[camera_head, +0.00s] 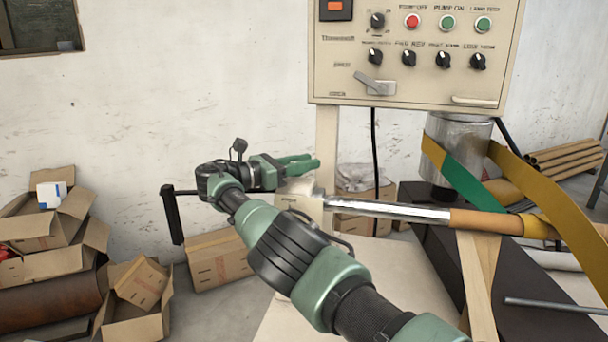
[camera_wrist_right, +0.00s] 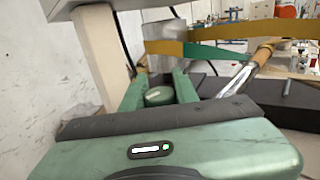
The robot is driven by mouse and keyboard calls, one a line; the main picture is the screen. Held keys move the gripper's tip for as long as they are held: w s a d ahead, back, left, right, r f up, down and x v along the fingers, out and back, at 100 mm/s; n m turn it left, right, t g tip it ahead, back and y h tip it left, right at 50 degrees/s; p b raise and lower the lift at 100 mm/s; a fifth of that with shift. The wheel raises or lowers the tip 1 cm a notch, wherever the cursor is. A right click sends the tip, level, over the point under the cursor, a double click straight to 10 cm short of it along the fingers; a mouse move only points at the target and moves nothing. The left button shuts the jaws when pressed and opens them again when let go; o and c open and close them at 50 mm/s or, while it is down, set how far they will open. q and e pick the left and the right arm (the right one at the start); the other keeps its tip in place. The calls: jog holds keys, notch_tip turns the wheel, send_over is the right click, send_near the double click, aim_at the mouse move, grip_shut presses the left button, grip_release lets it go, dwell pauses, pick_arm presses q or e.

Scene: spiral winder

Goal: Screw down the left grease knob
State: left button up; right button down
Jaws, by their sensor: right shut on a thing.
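My right gripper (camera_head: 303,164) reaches in from the lower right of the head view, just above the cream bearing block (camera_head: 302,206) at the left end of the steel shaft. In the right wrist view a rounded green knob, the left grease knob (camera_wrist_right: 159,96), sits between the two green fingers of this gripper, which is shut on it. In the head view the knob is hidden by the fingers and wrist. My left gripper is in neither view.
A black crank handle (camera_head: 174,216) hangs left of the block. The shaft (camera_head: 390,211) runs right to a cardboard tube (camera_head: 488,222) with yellow and green strips. A control panel (camera_head: 415,55) stands above. Open cardboard boxes (camera_head: 58,225) lie at the left.

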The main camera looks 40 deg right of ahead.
jog(key=shift+r, duration=0.2)
jog(key=c, duration=1.4)
grip_release()
jog(key=shift+c, duration=0.2)
jog(key=o, duration=0.4)
jog(key=shift+d, duration=0.1)
jog(key=shift+c, duration=0.2)
jog(key=shift+s+f, duration=0.1)
